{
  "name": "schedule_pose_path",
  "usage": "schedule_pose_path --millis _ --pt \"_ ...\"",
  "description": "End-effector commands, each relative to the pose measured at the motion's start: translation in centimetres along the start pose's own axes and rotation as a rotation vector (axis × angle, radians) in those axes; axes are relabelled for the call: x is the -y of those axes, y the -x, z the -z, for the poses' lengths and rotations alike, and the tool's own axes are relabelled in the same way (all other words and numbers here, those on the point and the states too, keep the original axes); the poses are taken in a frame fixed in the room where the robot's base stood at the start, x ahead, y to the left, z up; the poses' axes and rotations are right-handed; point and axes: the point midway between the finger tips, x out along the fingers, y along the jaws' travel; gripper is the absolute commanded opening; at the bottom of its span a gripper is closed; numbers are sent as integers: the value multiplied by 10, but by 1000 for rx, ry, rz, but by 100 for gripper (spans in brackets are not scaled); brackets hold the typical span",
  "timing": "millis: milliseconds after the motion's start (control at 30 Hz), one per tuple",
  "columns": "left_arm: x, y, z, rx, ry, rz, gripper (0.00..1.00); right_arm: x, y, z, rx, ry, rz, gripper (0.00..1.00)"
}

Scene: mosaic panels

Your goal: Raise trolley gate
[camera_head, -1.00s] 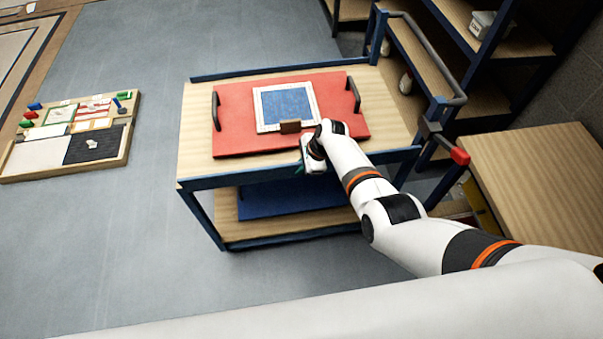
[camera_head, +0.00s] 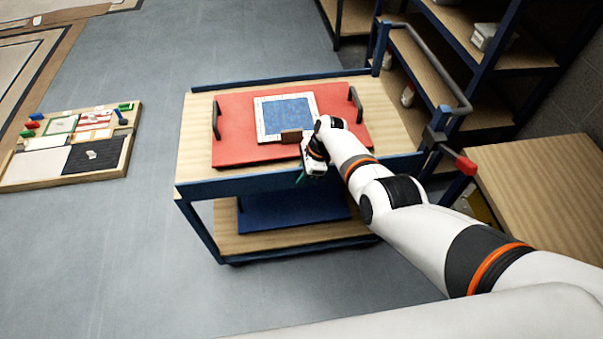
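The trolley (camera_head: 390,108) has a wooden top, blue frame and lower shelf. The blue gate (camera_head: 235,186) runs along the near edge of its top and shows as a broad upright band. My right gripper (camera_head: 308,172) is at the middle of this near edge, touching or just beside the gate. My own wrist hides its fingers, so I cannot tell whether they are closed on it. A small green piece shows just below the gripper. My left gripper is not in view.
On the trolley top lies a red tray (camera_head: 230,126) with dark handles, bearing a blue mosaic panel (camera_head: 288,108) in a pale frame. A blue board (camera_head: 290,208) lies on the lower shelf. A wooden table (camera_head: 535,185) stands right, shelves behind. A sorting board (camera_head: 40,182) is left.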

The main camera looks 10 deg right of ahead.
Motion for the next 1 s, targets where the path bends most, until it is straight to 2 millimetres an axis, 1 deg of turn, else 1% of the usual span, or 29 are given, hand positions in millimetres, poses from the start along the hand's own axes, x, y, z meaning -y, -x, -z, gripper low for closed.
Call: schedule_pose_path --millis 33,67,100,333,467,567,600,733,900,1000 --pt "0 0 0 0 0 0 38 0 0 0 1 0 0 27" --pt "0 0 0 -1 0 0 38 0 0 0 1 0 0 32" --pt "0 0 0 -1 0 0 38 0 0 0 1 0 0 33" --pt "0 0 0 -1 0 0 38 -1 1 0 1 1 -2 33" --pt "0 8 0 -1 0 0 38 -1 11 1 1 0 -3 33" --pt "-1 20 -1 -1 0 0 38 -1 29 1 1 0 -4 33" --pt "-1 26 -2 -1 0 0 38 -1 38 2 2 0 -5 33" --pt "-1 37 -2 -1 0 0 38 -1 66 1 2 2 -5 33" --pt "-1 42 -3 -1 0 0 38 -1 96 0 2 0 -4 33" --pt "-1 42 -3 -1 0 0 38 -1 108 0 1 0 -3 33"
